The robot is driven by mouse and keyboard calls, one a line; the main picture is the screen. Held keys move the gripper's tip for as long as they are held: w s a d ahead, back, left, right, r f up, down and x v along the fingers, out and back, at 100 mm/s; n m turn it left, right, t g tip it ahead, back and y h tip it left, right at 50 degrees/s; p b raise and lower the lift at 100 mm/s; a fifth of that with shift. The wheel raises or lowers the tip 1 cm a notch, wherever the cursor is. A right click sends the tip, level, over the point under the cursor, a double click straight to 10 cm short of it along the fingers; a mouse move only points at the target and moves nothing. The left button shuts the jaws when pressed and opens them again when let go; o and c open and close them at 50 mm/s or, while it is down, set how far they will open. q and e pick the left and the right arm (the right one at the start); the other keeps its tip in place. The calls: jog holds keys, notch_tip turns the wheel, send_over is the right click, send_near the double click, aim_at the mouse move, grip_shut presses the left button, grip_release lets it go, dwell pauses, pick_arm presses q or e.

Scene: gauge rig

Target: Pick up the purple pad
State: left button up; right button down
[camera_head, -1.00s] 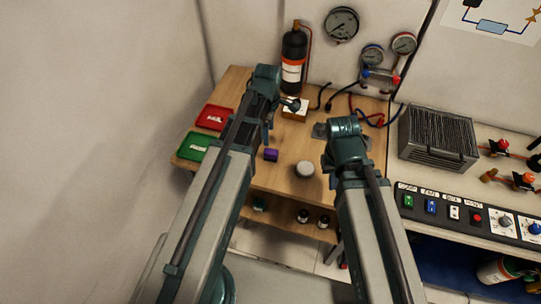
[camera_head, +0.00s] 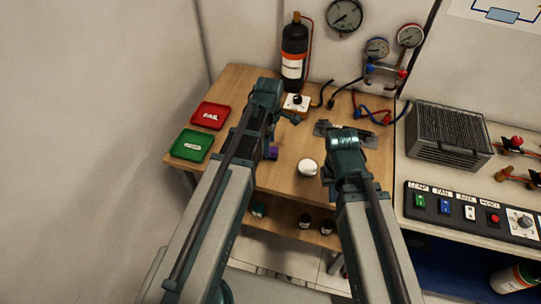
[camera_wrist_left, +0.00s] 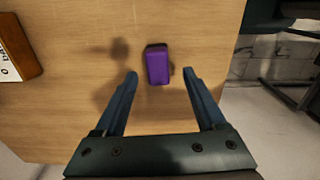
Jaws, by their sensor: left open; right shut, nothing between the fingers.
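The purple pad (camera_wrist_left: 158,66) is a small block with a dark far end, lying on the wooden table. In the left wrist view it sits just beyond and between the fingertips of my open left gripper (camera_wrist_left: 160,76), with nothing held. In the head view the purple pad (camera_head: 273,153) is partly hidden behind my left arm, and my left gripper (camera_head: 270,140) is mostly hidden too. My right gripper (camera_head: 332,130) is over the right part of the table, shut and empty; its fingers are only partly visible.
A red tray (camera_head: 211,115) and a green tray (camera_head: 192,145) lie at the table's left. A round white object (camera_head: 308,168) sits right of the pad. A black cylinder (camera_head: 294,60) and a small box with a knob (camera_head: 297,105) stand at the back.

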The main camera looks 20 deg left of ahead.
pick_arm(q)
notch_tip(320, 180, down, 4)
jog(key=b, duration=0.3)
jog(key=shift+w+d, duration=0.1)
jog(key=shift+d, duration=0.05)
jog(key=shift+r, duration=0.1)
jog(key=shift+c, duration=0.3)
grip_shut()
